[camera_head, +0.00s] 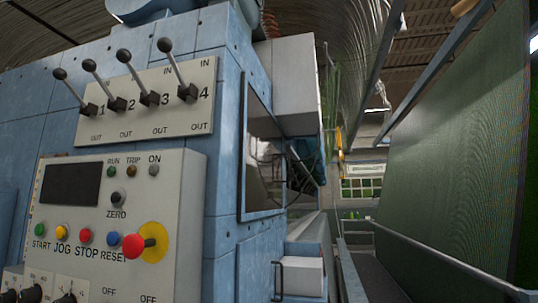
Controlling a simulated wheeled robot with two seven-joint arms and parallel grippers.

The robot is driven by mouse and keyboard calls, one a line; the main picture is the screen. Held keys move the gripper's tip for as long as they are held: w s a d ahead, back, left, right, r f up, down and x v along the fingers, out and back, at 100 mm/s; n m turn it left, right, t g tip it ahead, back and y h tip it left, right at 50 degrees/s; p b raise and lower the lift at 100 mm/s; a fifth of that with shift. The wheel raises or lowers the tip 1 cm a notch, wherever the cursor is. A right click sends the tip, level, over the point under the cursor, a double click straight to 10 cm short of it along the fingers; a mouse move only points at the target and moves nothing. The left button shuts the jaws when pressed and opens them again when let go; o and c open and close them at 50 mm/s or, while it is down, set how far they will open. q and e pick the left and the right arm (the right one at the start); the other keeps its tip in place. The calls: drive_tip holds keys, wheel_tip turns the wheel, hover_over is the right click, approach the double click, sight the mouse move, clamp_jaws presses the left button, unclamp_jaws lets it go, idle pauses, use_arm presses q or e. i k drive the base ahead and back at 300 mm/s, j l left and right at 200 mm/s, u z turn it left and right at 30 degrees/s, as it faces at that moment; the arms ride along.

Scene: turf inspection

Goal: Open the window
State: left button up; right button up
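A dark-framed window (243,160) is set in the right-hand side face of a blue machine (225,60). I see it at a steep angle. Its opening looks grey and partly see-through, with dark round machine parts behind it. I cannot tell whether a pane fills it or how far it is open. A dark handle (278,280) is on the machine below the window, beside a white box. Neither of my grippers is in view.
A control panel (110,225) with coloured buttons and a red knob (133,246) fills the near left. Several black levers stand on a plate (150,115) above. A large green turf sheet (455,150) hangs at right, with a railing (440,258) below. A narrow passage lies between.

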sight(262, 185)
drive_tip(key=i+l, duration=1.05)
